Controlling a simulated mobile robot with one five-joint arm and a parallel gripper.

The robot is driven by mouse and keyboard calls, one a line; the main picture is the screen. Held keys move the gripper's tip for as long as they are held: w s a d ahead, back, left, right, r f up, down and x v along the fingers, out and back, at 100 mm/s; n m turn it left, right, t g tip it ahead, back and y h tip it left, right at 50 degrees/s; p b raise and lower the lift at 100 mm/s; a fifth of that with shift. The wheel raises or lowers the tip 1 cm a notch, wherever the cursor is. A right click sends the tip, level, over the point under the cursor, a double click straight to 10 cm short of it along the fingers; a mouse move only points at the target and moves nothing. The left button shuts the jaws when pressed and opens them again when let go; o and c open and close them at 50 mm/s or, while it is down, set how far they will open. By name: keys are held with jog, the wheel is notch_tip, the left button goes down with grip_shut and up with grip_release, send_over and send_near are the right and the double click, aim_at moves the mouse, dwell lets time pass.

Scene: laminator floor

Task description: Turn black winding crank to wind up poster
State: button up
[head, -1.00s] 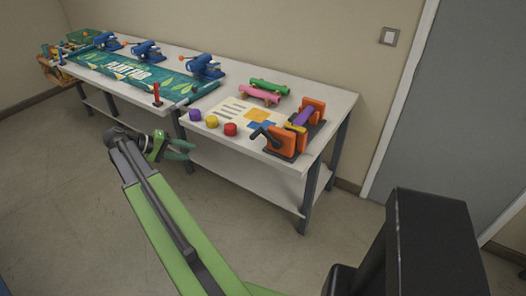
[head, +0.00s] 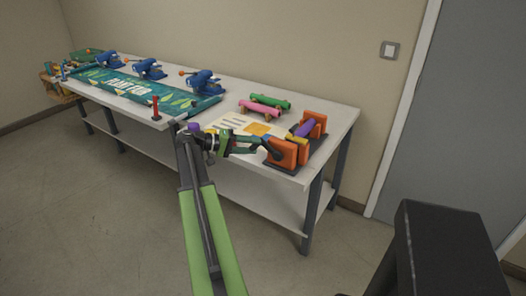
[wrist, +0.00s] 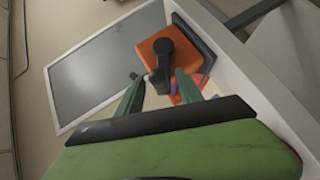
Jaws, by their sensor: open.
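The black winding crank (wrist: 164,58) is on the front face of an orange winder stand (head: 284,153), at the table's right front corner. In the wrist view the crank's arm and knob lie in the gap between my fingertips; I cannot tell whether the fingers touch it. In the head view my gripper (head: 264,146) reaches the stand from the left and largely covers the crank. My gripper is open, and in the wrist view its two green fingers (wrist: 159,77) stand apart. A purple roll (head: 305,128) sits between the winder's orange uprights. A teal poster (head: 135,85) lies on the table at left.
Pink and green rolls (head: 265,103) lie behind the winder. A printed sheet (head: 232,123) lies left of it. A red upright handle (head: 155,107) and several blue clamp-like devices (head: 203,82) stand farther left. The table's front edge (head: 300,182) runs below the winder.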

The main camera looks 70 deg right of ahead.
aim_at(263, 146)
jog(key=x, duration=0.4)
jog(key=shift+s+d+f+b, duration=0.1)
jog(key=shift+s+d+b, duration=0.05)
jog(key=shift+s+b, duration=0.15)
grip_shut()
dwell(1.1)
